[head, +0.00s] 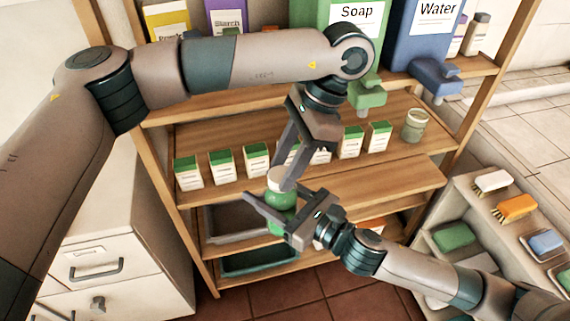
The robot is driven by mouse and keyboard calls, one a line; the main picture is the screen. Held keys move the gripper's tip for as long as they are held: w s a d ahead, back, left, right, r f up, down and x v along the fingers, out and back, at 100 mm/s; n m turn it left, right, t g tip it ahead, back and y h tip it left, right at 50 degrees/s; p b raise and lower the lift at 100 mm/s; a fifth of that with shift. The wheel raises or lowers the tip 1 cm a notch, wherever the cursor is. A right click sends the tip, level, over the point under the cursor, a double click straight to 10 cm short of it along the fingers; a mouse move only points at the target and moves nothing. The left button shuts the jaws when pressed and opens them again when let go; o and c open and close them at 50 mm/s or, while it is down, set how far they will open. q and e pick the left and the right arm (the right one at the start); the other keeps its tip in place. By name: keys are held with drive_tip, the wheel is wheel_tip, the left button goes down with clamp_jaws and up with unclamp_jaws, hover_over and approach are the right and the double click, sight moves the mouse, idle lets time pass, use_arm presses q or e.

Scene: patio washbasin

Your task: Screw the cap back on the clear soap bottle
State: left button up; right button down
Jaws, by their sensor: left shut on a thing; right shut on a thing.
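The soap bottle (277,197) is small and see-through with green contents, held upright in front of the shelf. Its pale cap (279,174) is at the top of the bottle, partly covered by my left gripper. My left gripper (287,172) reaches down from above and is shut on the cap. My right gripper (272,214) comes in from the lower right and is shut around the bottle's body, hiding part of it. I cannot tell how tightly the cap sits on the neck.
A wooden shelf (405,190) stands behind, with several green-and-white boxes (222,166) and a greenish jar (415,125). Soap (356,30) and Water (428,35) dispensers stand above. A brush rack (478,220) is at right, white drawers (95,255) at left.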

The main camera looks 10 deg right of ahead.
use_arm(q)
drive_tip(key=shift+w, duration=0.1)
drive_tip(key=o, duration=1)
drive_tip(key=shift+r, duration=2.3)
drive_tip(key=shift+n, duration=0.3)
drive_tip(key=shift+c, duration=0.4)
